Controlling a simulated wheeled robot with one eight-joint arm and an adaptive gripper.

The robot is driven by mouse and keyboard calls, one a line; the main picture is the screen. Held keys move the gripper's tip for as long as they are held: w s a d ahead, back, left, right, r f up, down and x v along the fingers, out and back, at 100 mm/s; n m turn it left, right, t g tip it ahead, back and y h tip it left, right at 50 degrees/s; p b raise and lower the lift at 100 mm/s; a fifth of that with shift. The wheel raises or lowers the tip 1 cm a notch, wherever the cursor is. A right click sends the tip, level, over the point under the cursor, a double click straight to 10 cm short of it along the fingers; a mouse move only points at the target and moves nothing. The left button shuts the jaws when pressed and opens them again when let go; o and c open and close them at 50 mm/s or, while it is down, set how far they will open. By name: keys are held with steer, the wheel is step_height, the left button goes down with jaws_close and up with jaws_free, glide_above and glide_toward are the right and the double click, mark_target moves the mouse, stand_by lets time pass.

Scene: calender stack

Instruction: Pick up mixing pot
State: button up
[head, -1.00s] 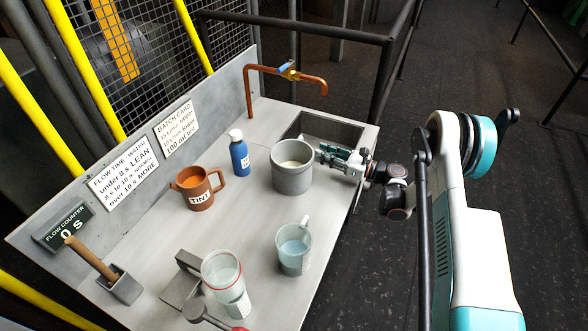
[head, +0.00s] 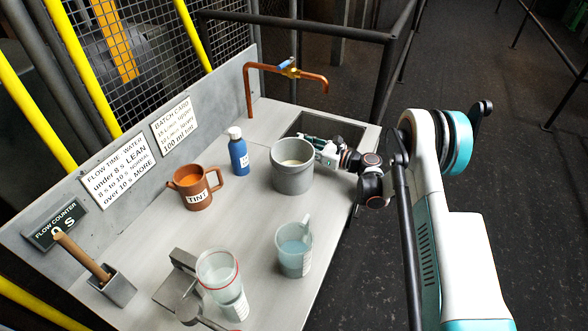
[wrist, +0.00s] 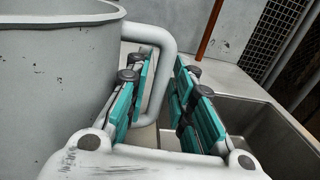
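The mixing pot is a grey, open-topped pot (head: 292,172) holding a pale liquid, upright on the bench beside the sink. In the wrist view its wall (wrist: 55,75) fills the left side, and its bent grey handle (wrist: 163,70) sticks out to the right. My gripper (head: 318,143) is at the pot's right side in the head view. In the wrist view my gripper (wrist: 164,68) is open, with one teal finger pad on each side of the handle. A gap shows between the handle and the right finger. Contact with the left finger is unclear.
The sink (head: 318,127) and copper tap (head: 290,74) lie behind the pot. A blue bottle (head: 238,155), TINT mug (head: 194,188), clear jug (head: 294,248) and red-rimmed clear cup (head: 219,275) stand nearby. A wooden-handled tool (head: 85,260) stands in a holder at left.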

jaws_close()
steer(key=shift+r, duration=0.1)
